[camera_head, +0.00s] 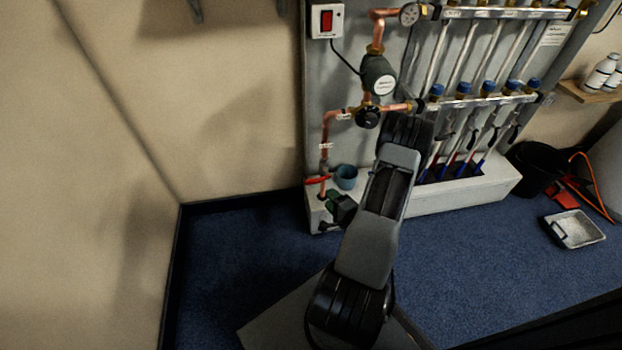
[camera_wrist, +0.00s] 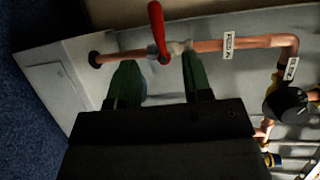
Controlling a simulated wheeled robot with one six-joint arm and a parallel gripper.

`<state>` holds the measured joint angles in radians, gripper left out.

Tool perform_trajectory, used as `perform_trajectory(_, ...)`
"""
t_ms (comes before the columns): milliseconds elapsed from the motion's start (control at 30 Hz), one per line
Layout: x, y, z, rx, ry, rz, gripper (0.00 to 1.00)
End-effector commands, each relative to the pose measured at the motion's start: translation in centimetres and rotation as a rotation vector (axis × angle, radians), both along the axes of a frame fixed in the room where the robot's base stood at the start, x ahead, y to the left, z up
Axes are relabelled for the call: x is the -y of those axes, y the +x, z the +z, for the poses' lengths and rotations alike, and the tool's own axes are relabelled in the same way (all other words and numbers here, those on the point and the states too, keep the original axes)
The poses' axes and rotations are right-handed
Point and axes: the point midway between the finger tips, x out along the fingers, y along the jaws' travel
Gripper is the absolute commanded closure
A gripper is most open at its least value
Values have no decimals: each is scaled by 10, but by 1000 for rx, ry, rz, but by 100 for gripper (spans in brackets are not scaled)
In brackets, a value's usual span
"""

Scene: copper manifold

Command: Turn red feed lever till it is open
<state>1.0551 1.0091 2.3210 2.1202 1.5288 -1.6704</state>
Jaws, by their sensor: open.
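The red feed lever (camera_head: 317,181) sits on the copper pipe at the lower left of the manifold. In the wrist view the red lever (camera_wrist: 157,28) lies across the pipe (camera_wrist: 205,45), roughly at right angles to it. My gripper (camera_head: 331,197) is low at the left end of the white base, just beside the lever. In the wrist view my gripper (camera_wrist: 159,60) has its two green fingers apart, with the lever's near end in line with the gap. Whether a finger touches the lever cannot be told.
A blue cup (camera_head: 346,177) stands on the base right beside my gripper, and partly shows behind the left finger. A pump (camera_head: 378,74) and a black knob (camera_head: 368,117) are above. A black bucket (camera_head: 537,168) and metal tray (camera_head: 574,229) are at right. The left floor is clear.

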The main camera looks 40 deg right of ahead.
Motion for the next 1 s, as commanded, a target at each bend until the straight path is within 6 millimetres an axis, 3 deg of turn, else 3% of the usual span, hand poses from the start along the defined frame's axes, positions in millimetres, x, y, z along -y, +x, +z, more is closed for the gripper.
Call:
perform_trajectory(167,6,14,-9,-4,-14,-32,55)
perform_trajectory(700,10,108,-23,-4,-10,-31,55)
perform_trajectory(1000,12,129,-25,-4,-10,-34,55)
